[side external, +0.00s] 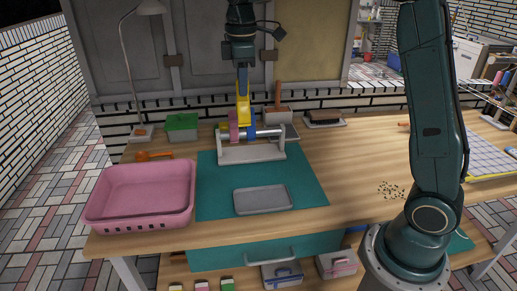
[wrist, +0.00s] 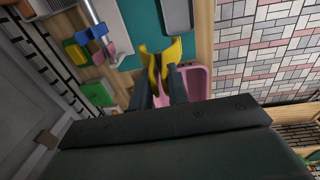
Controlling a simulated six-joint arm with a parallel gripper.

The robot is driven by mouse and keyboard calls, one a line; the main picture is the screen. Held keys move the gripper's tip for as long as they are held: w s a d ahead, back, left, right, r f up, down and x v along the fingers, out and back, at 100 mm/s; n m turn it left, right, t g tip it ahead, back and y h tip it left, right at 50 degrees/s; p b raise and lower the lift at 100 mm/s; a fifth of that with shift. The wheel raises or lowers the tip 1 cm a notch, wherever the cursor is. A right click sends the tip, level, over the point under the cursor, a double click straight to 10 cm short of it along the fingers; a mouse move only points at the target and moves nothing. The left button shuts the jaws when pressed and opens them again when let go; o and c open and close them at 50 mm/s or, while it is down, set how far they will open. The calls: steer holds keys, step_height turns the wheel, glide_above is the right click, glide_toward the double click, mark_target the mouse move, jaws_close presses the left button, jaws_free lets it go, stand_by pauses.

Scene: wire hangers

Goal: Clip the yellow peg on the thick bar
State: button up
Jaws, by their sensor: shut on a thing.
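The yellow peg (side external: 243,109) is gripped in my gripper (side external: 242,92), which hangs over the rack. In the wrist view the yellow peg (wrist: 152,66) shows between the two dark fingers (wrist: 164,88). The rack (side external: 252,153) is a pale stand with a silver bar (side external: 270,132) running left to right. In the side view the peg's lower end overlaps the left part of the bar; I cannot tell contact. A pink peg (side external: 234,126) and a blue piece (side external: 250,134) are at the bar's left part. The bar (wrist: 92,14) also shows in the wrist view, apart from the peg.
A pink basket (side external: 140,211) stands at the front left. A grey tray (side external: 263,199) lies on the teal mat (side external: 220,204). A green-lidded box (side external: 182,127) and a wooden-handled block (side external: 278,116) stand behind. The table to the right of the mat is mostly clear.

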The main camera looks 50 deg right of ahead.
steer(key=w+d, duration=0.2)
steer(key=d, duration=0.8)
steer(key=w+d, duration=0.2)
steer(key=d, duration=0.7)
steer(key=shift+t+h, duration=0.3)
steer(key=shift+w+f, duration=0.2)
steer(key=shift+f, duration=2.45)
steer(key=shift+f, duration=0.35)
steer(key=shift+w+d+f, duration=0.2)
steer(key=shift+f, duration=1.7)
steer(key=shift+w+d+f, duration=0.2)
steer(key=shift+w+f, duration=0.05)
steer(key=shift+f, duration=1.7)
steer(key=shift+w+d+f, duration=0.2)
steer(key=shift+f, duration=1.7)
steer(key=shift+f, duration=0.2)
steer(key=o, duration=1.8)
steer(key=shift+o, duration=0.2)
